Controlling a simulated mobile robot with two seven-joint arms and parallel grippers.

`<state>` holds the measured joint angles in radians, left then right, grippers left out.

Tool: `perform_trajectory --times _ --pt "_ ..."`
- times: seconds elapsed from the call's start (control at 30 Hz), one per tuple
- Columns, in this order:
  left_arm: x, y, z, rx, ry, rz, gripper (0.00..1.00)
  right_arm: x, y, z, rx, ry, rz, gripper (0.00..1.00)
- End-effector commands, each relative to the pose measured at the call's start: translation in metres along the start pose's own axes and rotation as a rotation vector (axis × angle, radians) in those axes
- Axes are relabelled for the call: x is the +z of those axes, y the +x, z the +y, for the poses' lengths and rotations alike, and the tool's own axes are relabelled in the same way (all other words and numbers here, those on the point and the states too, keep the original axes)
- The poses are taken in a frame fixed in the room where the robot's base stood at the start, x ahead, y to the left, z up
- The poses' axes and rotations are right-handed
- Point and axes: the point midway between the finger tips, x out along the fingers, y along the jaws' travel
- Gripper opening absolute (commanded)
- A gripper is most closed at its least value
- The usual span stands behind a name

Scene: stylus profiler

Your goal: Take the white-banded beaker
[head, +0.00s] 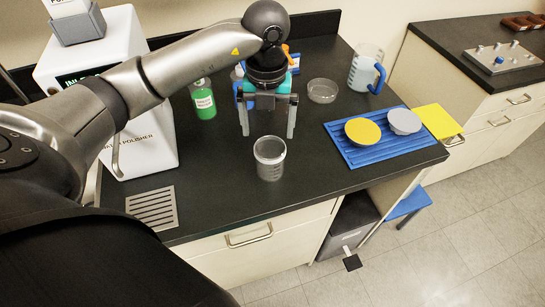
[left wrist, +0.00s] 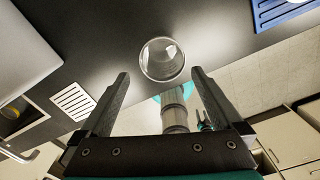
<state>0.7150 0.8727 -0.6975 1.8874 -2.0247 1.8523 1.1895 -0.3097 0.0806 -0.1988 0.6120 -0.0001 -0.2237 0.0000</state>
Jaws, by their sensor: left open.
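A clear, pale grey beaker (head: 269,158) stands upright near the front of the dark counter; it has a lighter zone near its rim, but a distinct white band is hard to make out. It also shows from above in the left wrist view (left wrist: 162,60). My left gripper (head: 268,134) points down just behind the beaker in the head view, open and empty, its fingers spread apart. In the left wrist view the beaker lies beyond and between the fingertips (left wrist: 160,76), with nothing held.
A green bottle (head: 203,99) and a glass dish (head: 322,90) stand behind the beaker. A blue-handled jug (head: 366,69) is at the back right. A blue mat (head: 371,154) bears yellow and grey discs. A metal grille (head: 153,208) lies front left. Counter around the beaker is clear.

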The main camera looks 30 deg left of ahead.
Motion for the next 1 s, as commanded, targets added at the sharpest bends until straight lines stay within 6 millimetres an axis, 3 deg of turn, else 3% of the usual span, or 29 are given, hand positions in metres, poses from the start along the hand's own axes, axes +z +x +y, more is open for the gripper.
perform_trajectory --times 0.2,0.43,0.7,1.0 --pt "-0.001 0.041 -0.001 0.000 0.002 0.003 1.00 0.005 0.002 -0.001 -0.001 -0.001 -0.006 0.50" --pt "0.000 0.056 -0.002 -0.002 0.002 0.002 1.00 -0.019 0.002 0.002 0.003 -0.001 0.034 0.50" --pt "0.003 0.095 -0.004 -0.002 0.002 0.003 1.00 -0.019 0.002 0.002 0.002 -0.002 0.033 0.50" --pt "0.004 0.103 -0.004 -0.003 0.002 0.000 1.00 -0.011 0.002 0.001 0.001 -0.002 0.020 0.50"
